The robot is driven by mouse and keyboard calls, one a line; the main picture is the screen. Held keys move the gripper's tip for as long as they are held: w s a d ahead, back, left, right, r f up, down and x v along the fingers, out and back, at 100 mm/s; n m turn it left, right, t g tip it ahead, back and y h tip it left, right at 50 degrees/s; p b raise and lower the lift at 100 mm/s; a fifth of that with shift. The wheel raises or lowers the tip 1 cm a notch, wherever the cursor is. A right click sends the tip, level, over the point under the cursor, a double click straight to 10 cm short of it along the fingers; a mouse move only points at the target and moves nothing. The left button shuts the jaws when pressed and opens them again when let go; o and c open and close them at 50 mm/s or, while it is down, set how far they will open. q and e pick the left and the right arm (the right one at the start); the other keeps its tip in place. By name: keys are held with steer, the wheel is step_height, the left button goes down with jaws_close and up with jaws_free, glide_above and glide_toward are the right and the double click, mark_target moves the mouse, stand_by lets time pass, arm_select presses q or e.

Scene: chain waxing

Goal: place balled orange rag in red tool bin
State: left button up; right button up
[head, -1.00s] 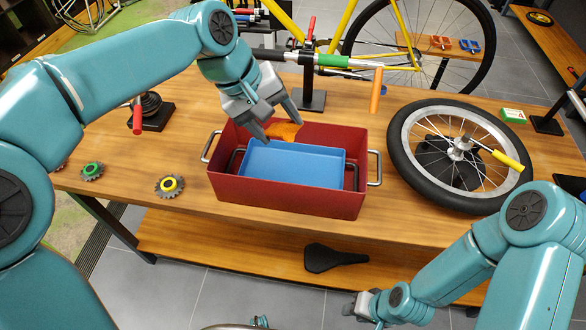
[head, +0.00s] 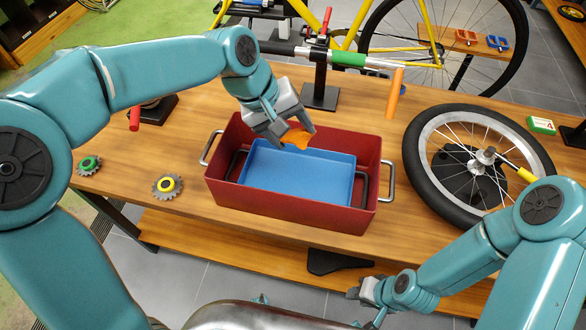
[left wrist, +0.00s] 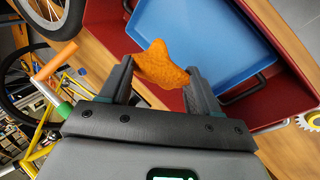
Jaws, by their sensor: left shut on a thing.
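The balled orange rag (head: 297,138) is held between the fingers of my left gripper (head: 291,128), over the back part of the red tool bin (head: 290,214). In the left wrist view the rag (left wrist: 160,66) sits between the two fingertips, with the bin behind it. The bin stands on the bench and holds a blue tray (head: 300,195). Whether the rag touches the tray cannot be told. My right gripper (head: 365,295) is low at the bench's front, away from the bin; its fingers are too small to read.
A wheel (head: 480,165) lies right of the bin. Gears (head: 167,186) lie to its left. A repair stand (head: 320,85) with a yellow bicycle frame is behind it. The bin has metal handles (head: 387,181) at both ends.

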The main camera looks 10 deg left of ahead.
arm_select(q)
step_height(320, 180, down, 13)
steer(key=shift+s+r+b, duration=0.1)
steer(key=shift+b, duration=0.25)
steer(key=shift+f+b, duration=0.55)
steer(key=shift+f, duration=0.15)
steer(key=o, duration=0.9)
steer(key=shift+o, duration=0.2)
steer(key=shift+r, duration=0.1)
